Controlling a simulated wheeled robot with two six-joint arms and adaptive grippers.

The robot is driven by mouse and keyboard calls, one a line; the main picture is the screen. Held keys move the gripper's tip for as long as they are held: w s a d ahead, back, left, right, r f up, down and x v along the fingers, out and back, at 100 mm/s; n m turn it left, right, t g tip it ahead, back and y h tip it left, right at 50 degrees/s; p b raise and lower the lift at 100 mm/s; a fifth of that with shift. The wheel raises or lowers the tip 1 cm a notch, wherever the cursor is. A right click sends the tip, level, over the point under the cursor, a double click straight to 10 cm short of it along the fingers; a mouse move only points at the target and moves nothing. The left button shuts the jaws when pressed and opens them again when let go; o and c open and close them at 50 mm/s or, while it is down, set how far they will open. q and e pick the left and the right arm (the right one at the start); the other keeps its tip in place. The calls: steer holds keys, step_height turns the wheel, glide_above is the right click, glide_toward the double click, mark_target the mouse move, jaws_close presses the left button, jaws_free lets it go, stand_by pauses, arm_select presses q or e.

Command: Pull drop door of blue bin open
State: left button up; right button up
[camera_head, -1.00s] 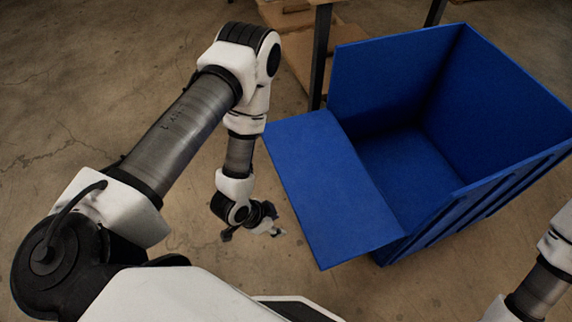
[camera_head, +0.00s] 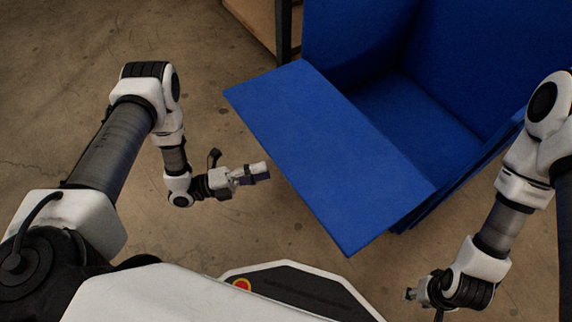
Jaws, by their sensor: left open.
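The blue bin (camera_head: 432,115) stands at the upper right, empty inside as far as I can see. Its drop door (camera_head: 325,150) is folded down and out toward me, sticking out from the bin's near-left side. My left gripper (camera_head: 262,173) is open, just left of the door's outer edge in the picture. I cannot tell if it touches the door. My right gripper (camera_head: 412,294) is at the lower right, in front of the bin and apart from it. Its fingers are small and partly hidden, so its opening is unclear.
A dark table leg (camera_head: 284,30) and a brown cardboard box (camera_head: 252,22) are behind the door at the top. Bare concrete floor (camera_head: 60,60) lies open on the left. My own base fills the bottom.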

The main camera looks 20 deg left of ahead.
arm_select(q)
steer(key=b+x, duration=0.2)
steer(key=x, duration=0.5)
steer(key=shift+d+f+b, duration=0.1)
steer(key=shift+f+b, duration=0.05)
steer(key=shift+b, duration=0.15)
steer(key=shift+w+d, duration=0.2)
steer(key=shift+d, duration=0.05)
jaws_close()
